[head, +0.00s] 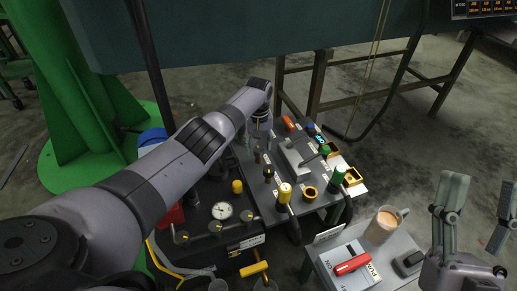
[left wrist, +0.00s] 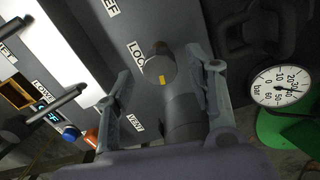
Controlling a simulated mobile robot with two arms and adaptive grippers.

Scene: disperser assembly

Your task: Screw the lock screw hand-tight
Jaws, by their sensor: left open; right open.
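In the left wrist view, a dark grey round part with a yellow mark, which looks like the lock screw (left wrist: 162,70), stands beside the LOCK label (left wrist: 138,52). My left gripper (left wrist: 162,88) is open, with one finger on each side of it and visible gaps between. In the head view my left gripper (head: 259,132) reaches down over the back left of the grey panel (head: 262,205); I cannot make out the lock screw there. My right gripper (head: 483,212) is open and empty at the right edge, away from the panel.
A pressure gauge (head: 222,211) sits at the panel's front left. Yellow-topped (head: 285,192) and green-topped (head: 337,176) posts stand on the panel. A side table (head: 330,275) holds a cup (head: 383,226) and a red-handled tool (head: 352,264). A green column (head: 75,90) stands at left.

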